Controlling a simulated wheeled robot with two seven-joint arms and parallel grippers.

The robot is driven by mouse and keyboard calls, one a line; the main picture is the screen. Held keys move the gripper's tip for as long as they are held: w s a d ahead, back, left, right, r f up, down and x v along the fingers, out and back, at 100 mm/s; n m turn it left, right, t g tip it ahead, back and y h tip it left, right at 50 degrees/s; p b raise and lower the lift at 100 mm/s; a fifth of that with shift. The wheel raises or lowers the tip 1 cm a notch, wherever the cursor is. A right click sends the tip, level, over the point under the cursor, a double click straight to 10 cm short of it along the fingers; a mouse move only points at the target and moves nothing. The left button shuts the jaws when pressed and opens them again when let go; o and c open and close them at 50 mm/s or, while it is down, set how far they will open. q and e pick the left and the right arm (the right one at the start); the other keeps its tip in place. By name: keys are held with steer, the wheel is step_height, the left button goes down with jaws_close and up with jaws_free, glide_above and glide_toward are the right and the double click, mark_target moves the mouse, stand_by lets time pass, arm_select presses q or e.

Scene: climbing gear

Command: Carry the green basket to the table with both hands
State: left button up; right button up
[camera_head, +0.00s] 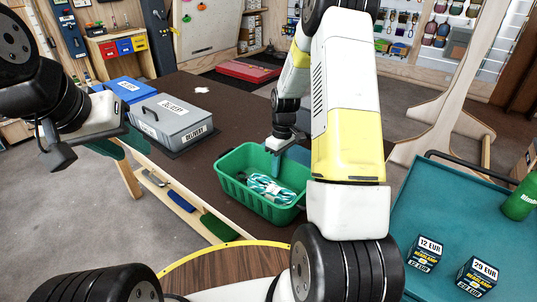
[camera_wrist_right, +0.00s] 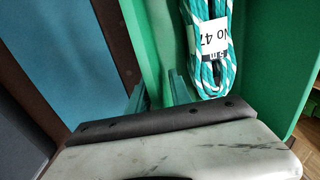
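The green basket (camera_head: 232,187) stands upright on the dark brown table (camera_head: 215,155), close to its near edge. A teal and white rope coil with a label (camera_head: 268,188) lies in the basket; it also shows in the right wrist view (camera_wrist_right: 207,45). My right gripper (camera_head: 277,158) reaches down at the basket's far rim. In the right wrist view its fingers (camera_wrist_right: 160,95) stand close together on either side of the green basket wall (camera_wrist_right: 150,45), seemingly shut on it. My left gripper (camera_head: 115,148) is well left of the basket, apart from it; its finger gap is unclear.
A grey delivery case (camera_head: 175,122) and a blue case (camera_head: 120,88) stand on the table behind and left of the basket. A teal-topped surface (camera_head: 430,205) with small price-marked boxes (camera_head: 425,254) and a green bottle (camera_head: 520,200) is at the right. A round wooden top (camera_head: 220,268) is in front.

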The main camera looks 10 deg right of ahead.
step_height(320, 180, up, 12)
steer(key=s+a+r+m+t, duration=0.1)
steer(key=s+r+m+t, duration=0.1)
steer(key=s+r, duration=0.35)
steer(key=s+a+r+m+t, duration=0.1)
steer(key=s+a+r, duration=0.15)
steer(key=r, duration=0.55)
steer(key=s+a+r+m+t, duration=0.1)
steer(key=s+r+m+t, duration=0.1)
steer(key=s, duration=0.5)
steer(key=s+a+r+m+t+y, duration=0.1)
steer(key=s+a+r+m, duration=0.1)
steer(key=s, duration=0.6)
steer(key=shift+s+r+t, duration=0.2)
steer(key=shift+r+t, duration=0.2)
steer(key=shift+r, duration=0.25)
